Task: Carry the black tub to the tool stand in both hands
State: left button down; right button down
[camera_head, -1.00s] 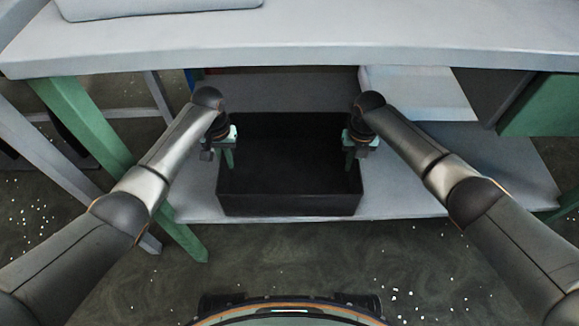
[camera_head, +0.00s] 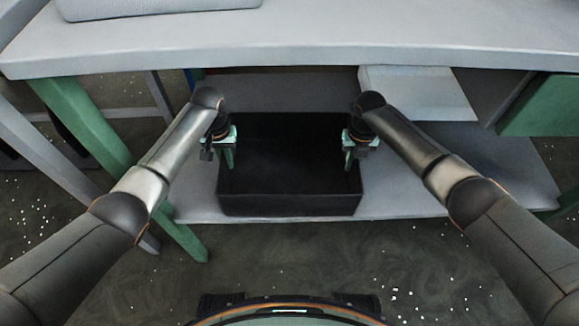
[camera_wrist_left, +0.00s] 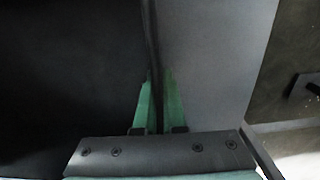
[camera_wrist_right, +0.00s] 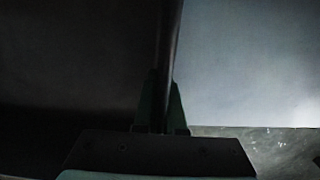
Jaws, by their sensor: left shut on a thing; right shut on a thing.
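The black tub (camera_head: 290,204) sits on the grey lower shelf under the bench, open at the top, with a dark inside that looks empty. My left gripper (camera_head: 229,155) is shut on the tub's left wall. In the left wrist view, green fingers (camera_wrist_left: 160,105) straddle the thin wall, with the tub's dark inside to the left. My right gripper (camera_head: 350,155) is shut on the tub's right wall. In the right wrist view, its shadowed fingers (camera_wrist_right: 163,105) straddle the wall. I see no tool stand that I can make out.
The grey bench top (camera_head: 300,45) overhangs the back of the tub. The lower shelf (camera_head: 420,190) has bare room to the right. A white box-like block (camera_head: 415,88) stands behind on the right. A green leg (camera_head: 90,130) stands at the left. Speckled floor (camera_head: 300,255) is open in front.

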pick_arm(q)
jog(key=shift+r, duration=0.2)
pick_arm(e)
jog(key=shift+r, duration=0.2)
